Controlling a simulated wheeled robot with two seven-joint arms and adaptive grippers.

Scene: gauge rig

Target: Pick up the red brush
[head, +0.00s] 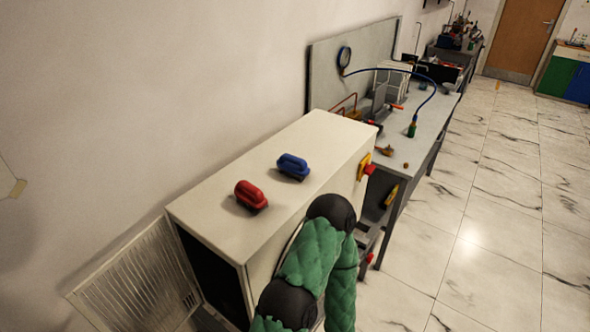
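The red brush (251,195) lies on the white top of a cabinet (215,216), left of the picture's middle, with its rounded handle up. A dark part shows under its handle. Nothing is touching it. A similar blue brush (292,166) lies on the same top, a little farther back and to the right. One of my arms, in a green quilted cover with dark joints, rises from the bottom edge in front of the cabinet's right side. No gripper fingers show at either brush or elsewhere in the picture.
The cabinet's vented door (133,283) hangs open at the lower left. A red knob on a yellow plate (366,167) sticks out from the cabinet's right side. A workbench (428,128) with a blue hose stands behind. Marble floor (490,230) at right is clear.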

